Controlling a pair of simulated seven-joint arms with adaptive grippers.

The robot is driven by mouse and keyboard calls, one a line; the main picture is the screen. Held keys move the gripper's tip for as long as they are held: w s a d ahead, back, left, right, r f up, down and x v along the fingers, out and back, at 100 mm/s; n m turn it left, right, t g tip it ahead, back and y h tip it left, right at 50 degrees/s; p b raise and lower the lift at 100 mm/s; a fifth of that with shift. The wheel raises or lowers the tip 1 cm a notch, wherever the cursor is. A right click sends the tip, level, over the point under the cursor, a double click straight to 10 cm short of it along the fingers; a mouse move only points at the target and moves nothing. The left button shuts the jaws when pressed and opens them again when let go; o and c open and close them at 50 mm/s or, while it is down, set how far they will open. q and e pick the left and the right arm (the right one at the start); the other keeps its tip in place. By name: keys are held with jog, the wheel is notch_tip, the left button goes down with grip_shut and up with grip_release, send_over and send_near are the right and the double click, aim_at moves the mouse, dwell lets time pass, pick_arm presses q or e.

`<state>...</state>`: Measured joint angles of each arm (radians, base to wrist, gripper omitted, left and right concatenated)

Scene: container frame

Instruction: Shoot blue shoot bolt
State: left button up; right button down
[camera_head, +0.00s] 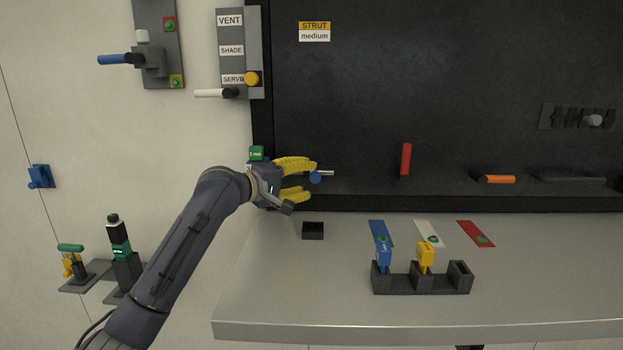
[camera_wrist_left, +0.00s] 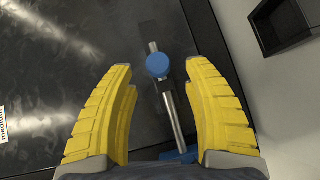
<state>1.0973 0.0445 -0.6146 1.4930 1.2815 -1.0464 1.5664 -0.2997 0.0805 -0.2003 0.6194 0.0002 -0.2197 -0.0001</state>
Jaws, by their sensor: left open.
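The blue shoot bolt is on the lower left of the dark panel, and its round blue knob (camera_head: 315,178) and silver rod (camera_head: 327,173) show in the head view. In the left wrist view the blue knob (camera_wrist_left: 157,65) stands on a silver rod (camera_wrist_left: 174,118) with a blue part (camera_wrist_left: 180,157) at its near end. My left gripper (camera_head: 312,181) is open, with its yellow fingers (camera_wrist_left: 160,75) on either side of the knob in the picture. A gap shows between the knob and both fingers. The fingers hide part of the bolt in the head view. My right gripper is not in view.
A red handle (camera_head: 406,160) and an orange handle (camera_head: 497,179) are farther right on the panel. Below is a grey shelf (camera_head: 270,310) with a small black box (camera_head: 313,230) and a black holder (camera_head: 421,284) carrying blue and yellow pieces.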

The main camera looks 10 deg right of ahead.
pick_arm(q)
jog(key=v, duration=0.8)
jog(key=shift+s+a, duration=0.2)
jog(key=shift+a, duration=0.1)
jog(key=shift+r, duration=0.1)
